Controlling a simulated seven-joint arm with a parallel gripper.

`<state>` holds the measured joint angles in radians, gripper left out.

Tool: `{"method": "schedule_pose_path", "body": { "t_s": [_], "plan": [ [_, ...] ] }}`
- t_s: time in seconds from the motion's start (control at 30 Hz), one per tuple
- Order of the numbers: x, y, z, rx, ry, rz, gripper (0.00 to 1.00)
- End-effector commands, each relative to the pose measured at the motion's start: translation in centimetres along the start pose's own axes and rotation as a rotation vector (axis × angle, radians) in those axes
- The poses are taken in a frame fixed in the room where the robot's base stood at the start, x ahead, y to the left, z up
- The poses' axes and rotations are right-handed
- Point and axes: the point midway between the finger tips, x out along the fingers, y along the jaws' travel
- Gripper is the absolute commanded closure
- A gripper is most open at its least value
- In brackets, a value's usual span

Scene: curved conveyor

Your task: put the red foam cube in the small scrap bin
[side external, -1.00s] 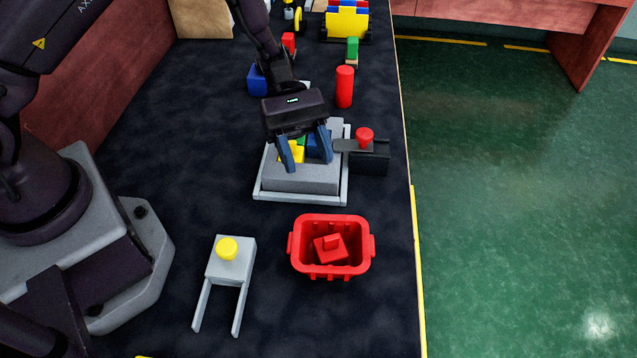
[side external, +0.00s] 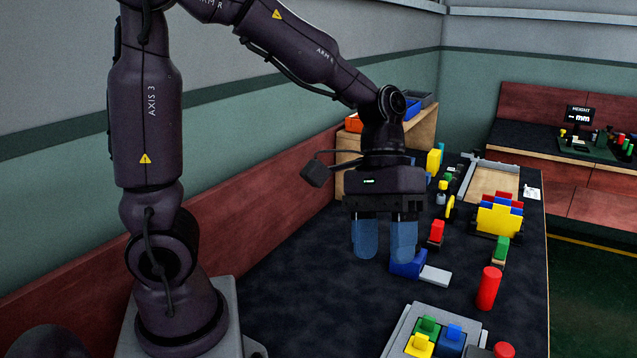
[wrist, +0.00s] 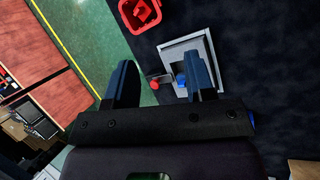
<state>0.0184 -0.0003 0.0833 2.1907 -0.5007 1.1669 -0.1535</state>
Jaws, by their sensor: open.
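The red scrap bin (wrist: 126,15) shows at the top of the wrist view; it is outside the side view. A red block with a raised tab (wrist: 144,11), which looks like the red foam cube, lies inside it, apart from my fingers. My gripper (side external: 385,248) is open and empty, raised above the dark table in the side view. Its two blue fingers also show spread apart in the wrist view (wrist: 160,60), with nothing between them.
A grey tray (side external: 393,340) holds yellow, green and blue blocks. A blue block (side external: 405,266) with a pale slab sits near my fingers in the picture. A red cylinder (side external: 488,288) stands upright on the right. A wooden shelf (side external: 350,152) stands behind.

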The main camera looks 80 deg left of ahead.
Motion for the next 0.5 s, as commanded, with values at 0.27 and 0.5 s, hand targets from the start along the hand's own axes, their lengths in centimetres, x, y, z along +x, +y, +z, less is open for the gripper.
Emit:
{"method": "schedule_pose_path", "body": {
  "t_s": [0.27,0.5],
  "plan": [
    [-5.1,-3.7,4.2,0.373,0.446,-0.175,0.51],
    [-7.2,-5.6,5.7,0.539,0.676,-0.292,0.51]
  ]
}}
